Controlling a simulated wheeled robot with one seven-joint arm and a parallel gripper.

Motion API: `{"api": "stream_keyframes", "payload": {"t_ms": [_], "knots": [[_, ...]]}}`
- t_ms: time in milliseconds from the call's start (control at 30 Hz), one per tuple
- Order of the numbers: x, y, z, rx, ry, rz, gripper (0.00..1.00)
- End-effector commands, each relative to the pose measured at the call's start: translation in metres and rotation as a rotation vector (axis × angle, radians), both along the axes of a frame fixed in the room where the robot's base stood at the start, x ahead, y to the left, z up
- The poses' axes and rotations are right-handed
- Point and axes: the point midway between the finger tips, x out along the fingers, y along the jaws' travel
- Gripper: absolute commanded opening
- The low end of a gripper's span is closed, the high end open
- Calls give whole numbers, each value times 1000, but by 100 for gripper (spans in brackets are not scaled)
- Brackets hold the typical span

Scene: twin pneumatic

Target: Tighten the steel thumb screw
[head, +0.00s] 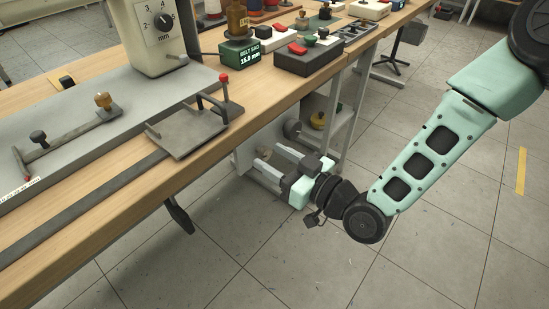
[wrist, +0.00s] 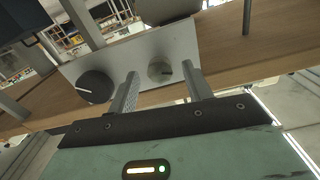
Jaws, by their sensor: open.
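The steel thumb screw appears to be the small round grey knob (wrist: 160,71) on a light metal plate (wrist: 195,45) in the wrist view. It sits between the fingertips of my gripper (wrist: 158,82), apart from both as far as I can see. My gripper is open and empty. In the head view my gripper (head: 270,163) is low beside the bench's front edge, facing a pale panel (head: 246,160) under the bench top. The screw cannot be made out in the head view.
A larger black knob (wrist: 95,86) sits left of the screw on the same plate. The wooden bench top (head: 110,190) overhangs close by. A bench leg (head: 340,115) stands behind my gripper. The tiled floor (head: 430,250) in front is clear.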

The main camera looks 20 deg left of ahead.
Motion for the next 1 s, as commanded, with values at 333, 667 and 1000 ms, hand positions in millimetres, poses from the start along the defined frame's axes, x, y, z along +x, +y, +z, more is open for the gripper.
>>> {"api": "stream_keyframes", "payload": {"t_ms": [333,667,1000], "knots": [[1,4,0,-1,1,0,50],[1,4,0,1,2,0,5],[2,4,0,38,95,0,5]]}}
